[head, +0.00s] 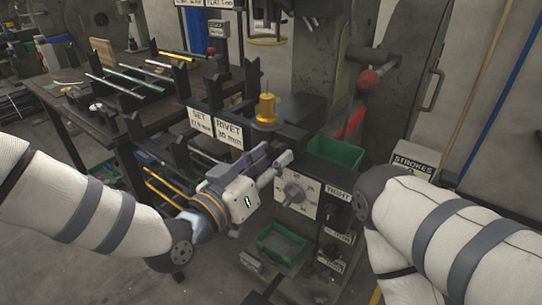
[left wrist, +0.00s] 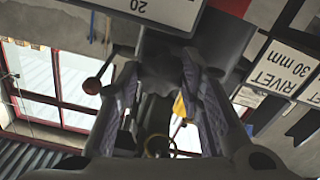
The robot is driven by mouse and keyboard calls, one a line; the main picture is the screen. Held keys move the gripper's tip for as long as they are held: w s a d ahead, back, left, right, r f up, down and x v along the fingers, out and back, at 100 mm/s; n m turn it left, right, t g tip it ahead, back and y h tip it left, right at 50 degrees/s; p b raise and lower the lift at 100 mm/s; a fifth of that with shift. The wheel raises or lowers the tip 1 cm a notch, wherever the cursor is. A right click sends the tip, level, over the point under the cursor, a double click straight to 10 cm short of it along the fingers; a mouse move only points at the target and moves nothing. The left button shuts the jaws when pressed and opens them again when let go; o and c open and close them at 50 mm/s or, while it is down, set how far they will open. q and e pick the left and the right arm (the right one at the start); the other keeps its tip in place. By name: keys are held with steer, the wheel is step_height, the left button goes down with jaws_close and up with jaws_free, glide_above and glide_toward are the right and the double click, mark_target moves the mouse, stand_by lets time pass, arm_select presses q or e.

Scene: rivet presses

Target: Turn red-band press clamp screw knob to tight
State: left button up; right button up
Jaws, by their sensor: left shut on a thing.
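The clamp screw knob (head: 293,192) is grey and sits on a pale dial plate with marks around it. The red band (head: 354,121) shows on the press above.
A brass-coloured spool-like piece (head: 265,109) stands above the left gripper. A red-ball lever (head: 369,80) projects from the press. Green bins (head: 334,151) and (head: 281,243) sit behind and below. A wooden bench (head: 72,95) with rods stands at the left.

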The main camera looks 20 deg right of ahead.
arm_select(q)
steer(key=shift+m, duration=0.3)
stand_by(0.4)
steer(key=o, duration=1.2)
steer(key=shift+c, duration=0.2)
steer(key=shift+a, duration=0.1)
steer(key=v, duration=1.2)
